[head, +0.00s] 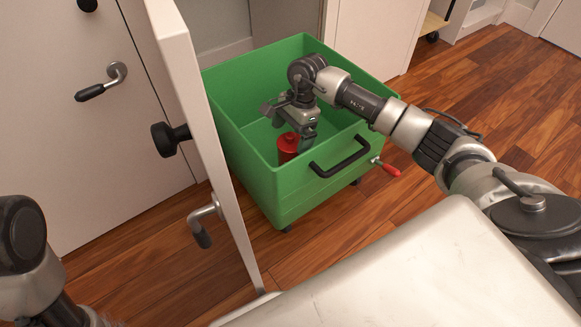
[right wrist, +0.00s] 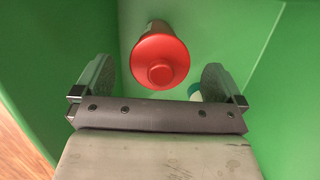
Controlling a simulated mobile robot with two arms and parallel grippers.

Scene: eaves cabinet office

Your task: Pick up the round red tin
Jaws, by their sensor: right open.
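The round red tin (head: 288,146) stands upright inside the green bin (head: 262,182), near its front wall. In the right wrist view the red tin (right wrist: 160,62) shows its round lid with a small raised knob, in line with the space between the fingers. My right gripper (head: 289,122) is over the bin's inside, just above and beside the tin. In the right wrist view my right gripper (right wrist: 157,78) is open, one finger to each side of the tin's outline. Contact with the tin cannot be made out. Part of my left arm shows at the lower left; its gripper is out of view.
A small white and teal thing (right wrist: 195,92) lies in the bin, partly hidden by a finger. The bin has a black handle (head: 339,157) and a red-tipped lever (head: 386,168). An open white door (head: 207,130) stands left of it. Wooden floor (head: 470,92) is clear at right.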

